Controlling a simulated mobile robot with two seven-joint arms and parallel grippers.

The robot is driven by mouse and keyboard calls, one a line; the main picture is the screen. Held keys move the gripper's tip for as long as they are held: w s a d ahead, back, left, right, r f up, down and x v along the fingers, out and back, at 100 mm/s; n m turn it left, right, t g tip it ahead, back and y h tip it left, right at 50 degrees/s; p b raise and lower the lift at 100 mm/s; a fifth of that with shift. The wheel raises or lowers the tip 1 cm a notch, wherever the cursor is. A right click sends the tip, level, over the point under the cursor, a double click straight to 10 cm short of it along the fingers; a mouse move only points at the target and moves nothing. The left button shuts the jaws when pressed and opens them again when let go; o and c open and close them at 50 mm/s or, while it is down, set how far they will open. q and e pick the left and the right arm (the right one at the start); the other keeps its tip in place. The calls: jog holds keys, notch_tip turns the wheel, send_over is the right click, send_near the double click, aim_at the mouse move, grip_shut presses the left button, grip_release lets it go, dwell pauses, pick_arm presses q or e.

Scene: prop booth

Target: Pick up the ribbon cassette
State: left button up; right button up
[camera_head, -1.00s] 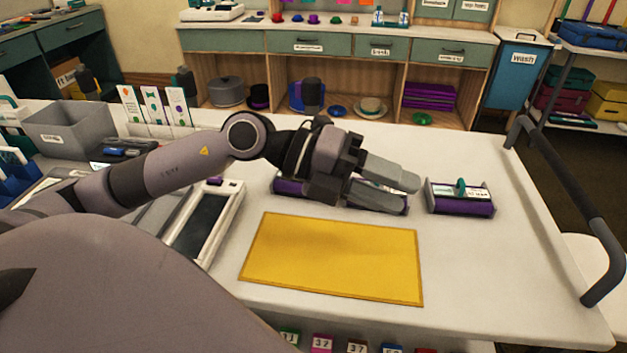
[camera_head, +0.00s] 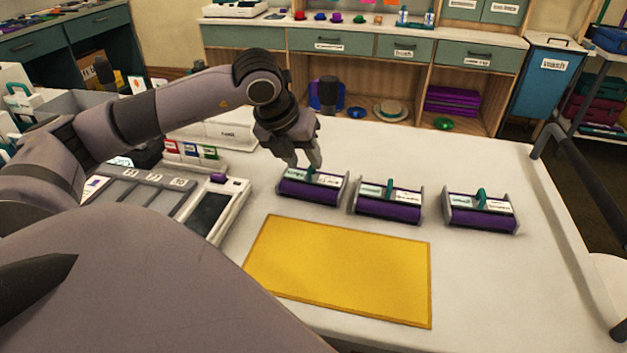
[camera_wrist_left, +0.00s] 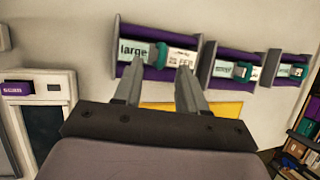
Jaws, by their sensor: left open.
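Three purple ribbon cassettes with grey end plates, white labels and green handles stand in a row on the white table: a left cassette (camera_head: 312,188), a middle cassette (camera_head: 388,202) and a right cassette (camera_head: 481,212). My left gripper (camera_head: 306,163) is open just above the left cassette, pointing down at its green handle. In the left wrist view the fingers (camera_wrist_left: 158,85) reach toward the left cassette (camera_wrist_left: 155,73), whose label reads "large". Its handle shows between the fingertips; I cannot tell whether they touch it. My right gripper is not in view.
A yellow mat (camera_head: 340,268) lies in front of the cassettes. A grey-white device with a dark screen (camera_head: 210,214) stands to the left. A dark rail (camera_head: 585,180) runs along the table's right side. The table is bare around the right cassette.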

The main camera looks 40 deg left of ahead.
aim_at(313, 177)
pick_arm(q)
jog(key=shift+x, duration=1.2)
grip_shut()
dwell(0.5)
